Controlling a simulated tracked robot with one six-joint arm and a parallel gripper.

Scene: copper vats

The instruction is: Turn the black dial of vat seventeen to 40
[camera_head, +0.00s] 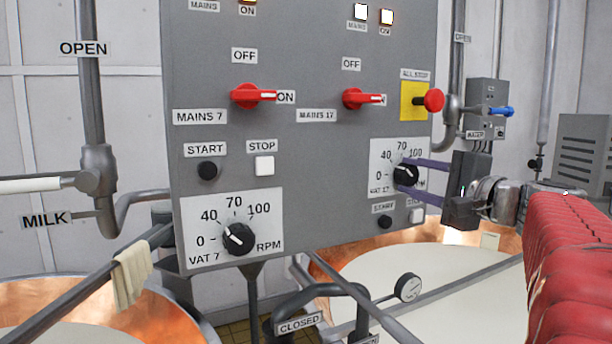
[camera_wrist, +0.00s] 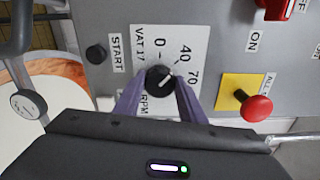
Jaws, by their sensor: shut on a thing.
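The black dial of vat 17 (camera_head: 405,174) sits on a white scale plate at the lower right of the grey panel. In the wrist view the dial (camera_wrist: 160,81) is between my purple fingers. Its white mark points up and right, roughly between 40 and 70; the exact reading is hard to tell. My gripper (camera_head: 404,178) reaches in from the right, shut on the dial, with one finger on each side. The scale plate (camera_wrist: 142,45) shows 0, 40 and 70; 100 is hidden there but shows in the head view.
A red all-stop button (camera_head: 433,100) sticks out above the dial. A start button (camera_head: 384,222) and a stop button (camera_head: 416,215) lie below it. Red switches (camera_head: 360,98) are higher up. The vat 7 dial (camera_head: 238,238) is at lower left, with copper vats below.

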